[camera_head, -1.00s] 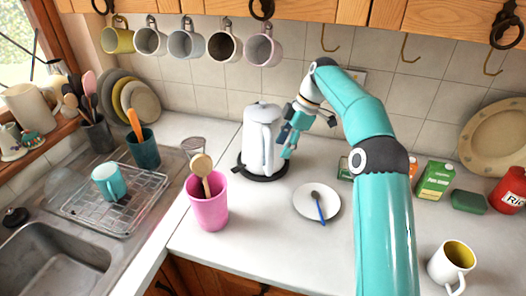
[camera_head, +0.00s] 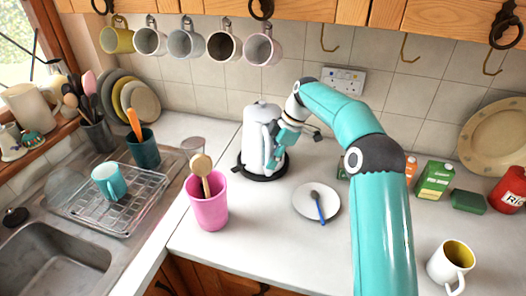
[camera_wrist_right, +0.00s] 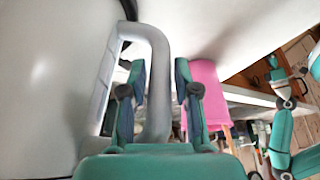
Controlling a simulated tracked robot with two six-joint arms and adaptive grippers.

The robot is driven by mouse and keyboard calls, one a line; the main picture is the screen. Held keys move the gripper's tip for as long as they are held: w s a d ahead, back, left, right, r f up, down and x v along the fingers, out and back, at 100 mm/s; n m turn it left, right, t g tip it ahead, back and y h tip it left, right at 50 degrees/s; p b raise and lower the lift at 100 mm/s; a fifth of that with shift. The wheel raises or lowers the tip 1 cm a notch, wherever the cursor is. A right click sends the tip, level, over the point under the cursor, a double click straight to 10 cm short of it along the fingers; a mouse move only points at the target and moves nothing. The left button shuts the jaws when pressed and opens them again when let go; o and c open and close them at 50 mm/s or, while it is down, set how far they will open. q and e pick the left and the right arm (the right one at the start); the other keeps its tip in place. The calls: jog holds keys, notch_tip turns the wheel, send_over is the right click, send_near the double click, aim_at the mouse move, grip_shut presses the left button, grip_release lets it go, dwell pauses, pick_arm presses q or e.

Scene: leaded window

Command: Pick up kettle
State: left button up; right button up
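The white kettle (camera_head: 257,140) stands upright on its black base (camera_head: 262,172) on the counter, by the tiled wall. My right gripper (camera_head: 276,160) is at the kettle's right side, over its handle, and hides part of it in the head view. In the right wrist view the grey handle (camera_wrist_right: 156,85) passes between the two separated fingers of my right gripper (camera_wrist_right: 157,80). One finger is inside the handle loop, with a visible gap on the other side. My left gripper (camera_wrist_right: 276,75) appears small at the right of the right wrist view; its fingers are unclear.
A pink cup (camera_head: 209,212) with a wooden utensil stands in front of the kettle. A white plate (camera_head: 332,207) with a blue-handled spoon lies to the right. Mugs hang above (camera_head: 224,48). The dish rack (camera_head: 130,205) is at left.

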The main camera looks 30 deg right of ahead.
grip_shut()
jog(key=shift+w+r, duration=0.2)
jog(key=shift+s+r, duration=0.1)
jog(key=shift+r, duration=0.05)
